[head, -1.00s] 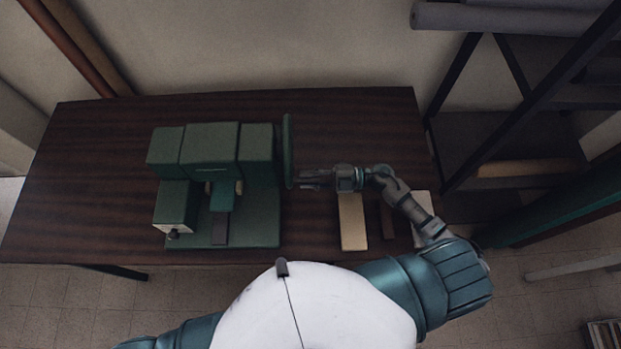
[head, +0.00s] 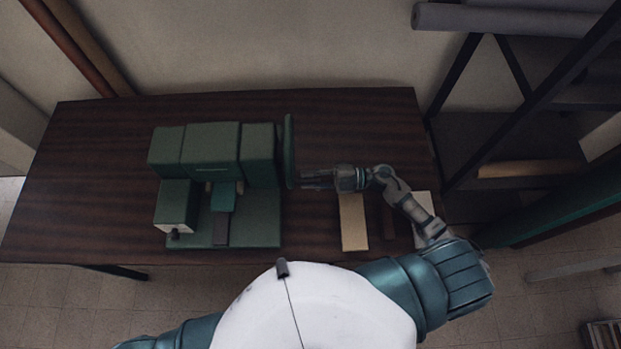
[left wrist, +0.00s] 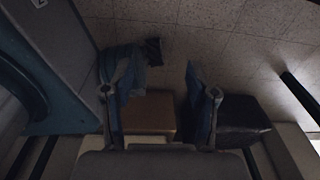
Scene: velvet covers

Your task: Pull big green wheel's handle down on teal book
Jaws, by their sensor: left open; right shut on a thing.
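The green press (head: 210,152) stands on the left half of the dark wooden table. Its big green wheel (head: 289,150) is on its right side, seen nearly edge-on. The teal book (head: 223,197) lies in the press, partly under its upper body. My right gripper (head: 305,181) is at the right face of the wheel, fingers pointing left, shut on the wheel's handle, which the fingers mostly hide. My left gripper (left wrist: 160,98) shows in the left wrist view, open and empty, above the floor; it is not seen in the head view.
A tan board (head: 353,224), a dark brown strip (head: 388,220) and a white piece (head: 423,208) lie under and beside my right arm. A dark shelf rack (head: 500,130) stands close on the right. In the left wrist view a brown box (left wrist: 150,113) is on the floor.

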